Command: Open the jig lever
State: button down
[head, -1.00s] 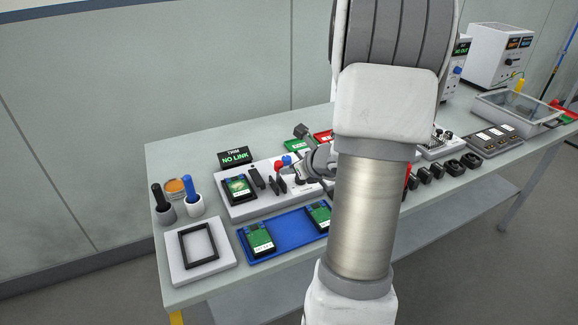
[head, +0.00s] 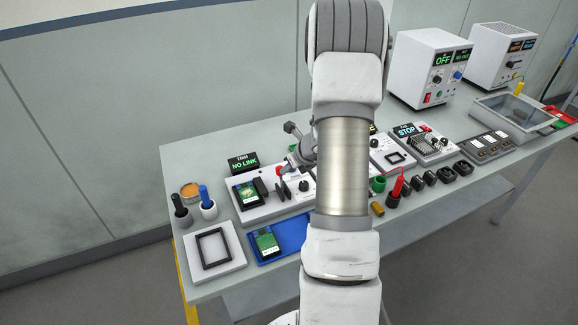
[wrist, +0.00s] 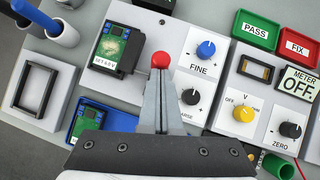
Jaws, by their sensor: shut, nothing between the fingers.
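The jig is a pale block (head: 250,212) on the bench with a green circuit board (head: 247,193) in its left part. The jig's lever has a red ball knob (wrist: 160,60), right of the board in the wrist view. The red knob (head: 279,170) also shows in the head view. My gripper (wrist: 157,76) is shut and empty. Its fingertips are right at the red knob in the wrist view; I cannot tell whether they touch it. The fingers hide the lever's stem.
FINE (wrist: 206,49) and COARSE (wrist: 191,96) dials sit right of the fingers. A blue tray (head: 290,232) with a board lies in front. A white plate with a black frame (head: 213,249) and two pen-like tools in cups stand left. A NO LINK display (head: 243,163) stands behind.

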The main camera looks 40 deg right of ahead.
jog(key=shift+w+d, duration=0.2)
jog(key=shift+w, duration=0.85)
jog(key=shift+w+r, duration=0.15)
